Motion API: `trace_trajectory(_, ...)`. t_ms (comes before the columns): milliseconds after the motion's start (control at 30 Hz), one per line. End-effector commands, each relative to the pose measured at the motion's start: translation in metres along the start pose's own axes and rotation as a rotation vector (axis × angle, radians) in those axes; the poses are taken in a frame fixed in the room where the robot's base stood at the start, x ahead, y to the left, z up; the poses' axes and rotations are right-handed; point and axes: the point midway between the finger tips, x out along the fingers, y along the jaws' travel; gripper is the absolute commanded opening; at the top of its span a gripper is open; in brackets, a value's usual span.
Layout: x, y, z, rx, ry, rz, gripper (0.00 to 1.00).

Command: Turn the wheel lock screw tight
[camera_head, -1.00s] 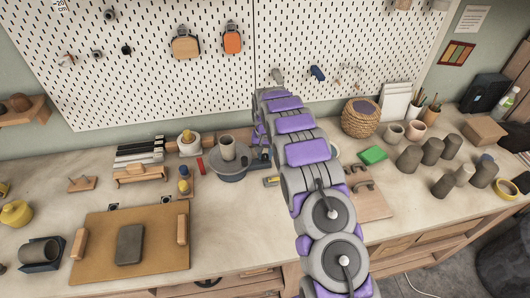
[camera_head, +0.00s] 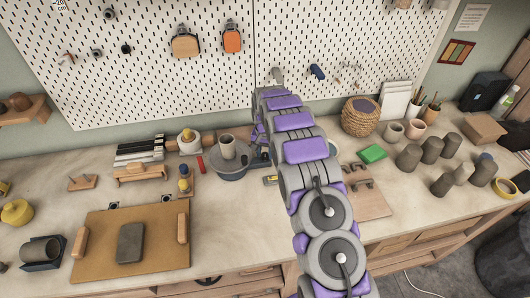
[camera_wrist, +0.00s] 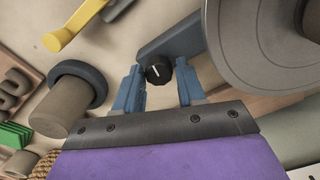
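The lock screw (camera_wrist: 158,71) is a small black knob with a white mark, at the end of a blue-grey arm (camera_wrist: 172,42) beside the wheel. The grey round wheel (camera_wrist: 268,40) fills the upper right of the wrist view. In the head view the wheel (camera_head: 231,173) stands at the back of the bench with a clay cylinder (camera_head: 228,147) on it. My gripper (camera_wrist: 158,80) is open, with one blue finger on each side of the knob and a small gap visible at each side. In the head view my arm hides the knob and most of the gripper.
A yellow-handled tool (camera_wrist: 75,25) and a dark ring around a clay cylinder (camera_wrist: 62,115) lie nearby in the wrist view. A green block (camera_head: 372,154), a woven basket (camera_head: 360,117) and several clay cylinders stand to the right. A brown board (camera_head: 100,225) lies at front left.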

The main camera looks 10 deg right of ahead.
Motion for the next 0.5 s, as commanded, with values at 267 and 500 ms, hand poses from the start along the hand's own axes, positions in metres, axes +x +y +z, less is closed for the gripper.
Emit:
trace_trajectory(267,-0.0005,0.0005,0.0004,0.000,0.000,0.000,0.57)
trace_trajectory(500,-0.0068,0.0003,-0.0001,-0.001,0.002,0.000,0.57)
